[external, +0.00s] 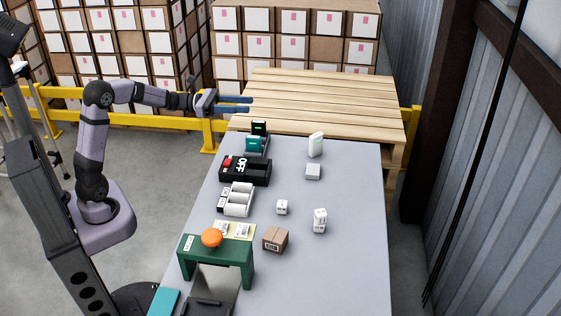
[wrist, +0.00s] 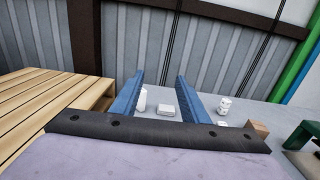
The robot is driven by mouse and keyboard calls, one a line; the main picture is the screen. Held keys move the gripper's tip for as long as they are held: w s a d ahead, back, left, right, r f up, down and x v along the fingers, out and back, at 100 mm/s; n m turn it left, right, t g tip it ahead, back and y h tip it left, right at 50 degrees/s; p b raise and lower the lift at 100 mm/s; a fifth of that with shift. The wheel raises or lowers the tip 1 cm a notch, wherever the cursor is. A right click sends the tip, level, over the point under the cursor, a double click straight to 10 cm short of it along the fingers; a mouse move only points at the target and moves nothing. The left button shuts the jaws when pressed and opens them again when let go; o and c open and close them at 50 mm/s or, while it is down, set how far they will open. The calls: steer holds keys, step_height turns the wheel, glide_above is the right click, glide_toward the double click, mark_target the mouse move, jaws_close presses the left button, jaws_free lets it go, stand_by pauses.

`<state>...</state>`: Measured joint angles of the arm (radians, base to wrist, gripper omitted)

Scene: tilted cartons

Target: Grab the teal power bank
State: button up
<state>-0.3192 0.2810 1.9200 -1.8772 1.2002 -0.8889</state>
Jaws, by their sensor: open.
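A small teal block (external: 253,143), which looks like the teal power bank, stands in a dark holder at the far left of the grey table. A similar black block (external: 259,128) stands just behind it. My gripper (external: 250,104) is open and empty, above the table's far left corner, higher than the teal block and apart from it. In the wrist view its two blue fingers (wrist: 160,76) are spread with nothing between them. The teal block is not visible in the wrist view.
A black tray with a red button and OFF label (external: 245,172) stands in front of the teal block. A green stand (external: 216,250) carries an orange ball. A wooden pallet stack (external: 320,100) lies behind.

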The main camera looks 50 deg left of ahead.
glide_toward(260, 142)
steer(key=x, duration=0.3)
steer(key=shift+w+f, duration=0.3)
steer(key=shift+w, duration=0.2)
steer(key=shift+p+x, duration=0.55)
steer(key=shift+x, duration=3.15)
steer(key=shift+a, duration=0.1)
jaws_close()
